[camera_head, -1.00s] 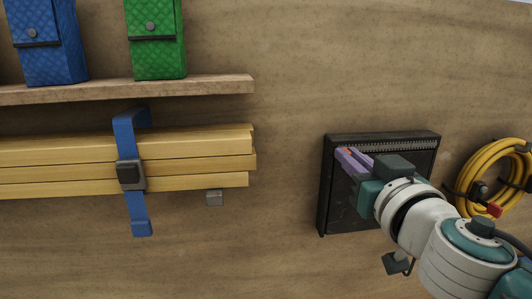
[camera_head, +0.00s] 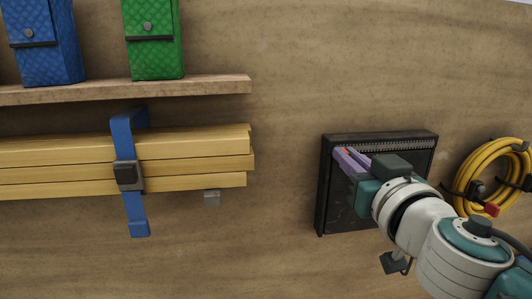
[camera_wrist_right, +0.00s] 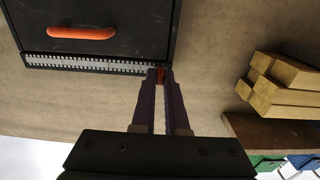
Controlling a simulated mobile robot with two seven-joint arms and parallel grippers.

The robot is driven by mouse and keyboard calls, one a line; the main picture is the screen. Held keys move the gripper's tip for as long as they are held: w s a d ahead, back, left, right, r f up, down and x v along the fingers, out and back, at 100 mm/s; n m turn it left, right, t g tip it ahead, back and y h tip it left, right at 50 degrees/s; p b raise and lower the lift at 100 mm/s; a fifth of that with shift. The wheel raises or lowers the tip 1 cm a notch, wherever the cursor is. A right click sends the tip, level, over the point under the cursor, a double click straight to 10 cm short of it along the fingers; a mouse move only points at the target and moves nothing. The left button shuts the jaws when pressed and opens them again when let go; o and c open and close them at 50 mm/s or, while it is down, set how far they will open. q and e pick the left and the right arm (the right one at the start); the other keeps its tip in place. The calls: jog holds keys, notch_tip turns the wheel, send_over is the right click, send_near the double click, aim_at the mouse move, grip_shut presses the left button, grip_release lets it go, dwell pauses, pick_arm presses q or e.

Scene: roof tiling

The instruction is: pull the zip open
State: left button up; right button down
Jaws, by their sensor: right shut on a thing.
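A black pouch (camera_head: 335,205) is mounted flat on the wooden wall at the right. A grey toothed zip (camera_head: 395,146) runs along its top edge and also shows in the right wrist view (camera_wrist_right: 85,65), which is upside down. My right gripper (camera_head: 341,152) has its purple fingers at the left end of the zip. In the wrist view its fingertips (camera_wrist_right: 160,78) are shut on a small orange-red zip pull (camera_wrist_right: 160,73), mostly hidden between them. An orange handle (camera_wrist_right: 82,33) is on the pouch front. My left gripper is not in view.
A coiled yellow hose (camera_head: 466,175) hangs right of the pouch. Yellow boards (camera_head: 60,165) held by a blue strap (camera_head: 122,135) are at the left, under a shelf (camera_head: 215,86) with blue and green bags. The wall between boards and pouch is clear.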

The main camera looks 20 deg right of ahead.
jog(key=s+d+b, duration=0.1)
jog(key=d, duration=0.5)
jog(key=s+d, duration=0.2)
jog(key=d, duration=0.4)
jog(key=s+d+b, duration=0.1)
jog(key=d, duration=0.5)
jog(key=shift+s+r+b, duration=0.1)
jog(key=shift+s+b, duration=0.05)
jog(key=shift+b, duration=0.2)
jog(key=shift+a, duration=0.1)
jog(key=c, duration=0.9)
grip_release()
jog(key=b, duration=0.1)
send_near(430, 143)
jog(key=s, duration=0.4)
jog(key=shift+a, duration=0.4)
